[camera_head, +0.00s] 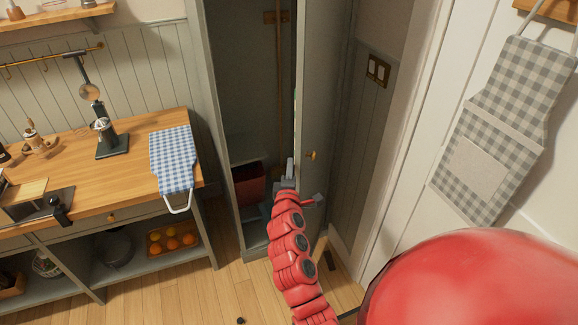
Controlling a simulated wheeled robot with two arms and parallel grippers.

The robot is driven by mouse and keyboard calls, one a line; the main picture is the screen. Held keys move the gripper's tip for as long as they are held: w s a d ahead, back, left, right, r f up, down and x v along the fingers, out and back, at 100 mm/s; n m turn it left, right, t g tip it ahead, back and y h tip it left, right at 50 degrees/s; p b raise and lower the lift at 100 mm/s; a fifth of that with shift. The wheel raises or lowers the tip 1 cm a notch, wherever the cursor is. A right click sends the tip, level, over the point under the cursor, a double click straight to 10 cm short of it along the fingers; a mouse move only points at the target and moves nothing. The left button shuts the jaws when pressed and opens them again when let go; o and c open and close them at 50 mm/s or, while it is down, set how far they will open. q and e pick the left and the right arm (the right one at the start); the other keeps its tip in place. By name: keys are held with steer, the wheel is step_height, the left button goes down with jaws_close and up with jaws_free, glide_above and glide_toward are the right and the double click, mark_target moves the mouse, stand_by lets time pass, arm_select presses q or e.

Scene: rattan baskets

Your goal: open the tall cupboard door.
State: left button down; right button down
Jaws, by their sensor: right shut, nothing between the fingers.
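The tall cupboard (208,60) stands at the middle back, and its grey-green door (325,75) is ajar, swung outward on its right side. A small brass knob (312,155) sits on the door's outer face near its free edge. The dark inside shows to the left of the door, with a long wooden handle (278,80) upright in it and a dark red box (249,184) low down. My right gripper (290,168) is shut and empty at the opening, by the inner side of the door's free edge. I cannot tell whether it touches the door. My left gripper is out of view.
A wooden counter (125,135) with a checked blue cloth (172,160) stands left of the cupboard. Light switches (378,70) and a hanging checked apron (500,125) are on the right. Bare wooden floor (190,295) lies in front.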

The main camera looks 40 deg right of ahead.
steer(key=s+d+n+t+y+p, duration=0.2)
steer(key=s+d+p, duration=0.5)
steer(key=s+d, duration=1.3)
steer(key=shift+d+n+y+p, duration=0.3)
steer(key=shift+n+y, duration=0.3)
steer(key=shift+y, duration=0.5)
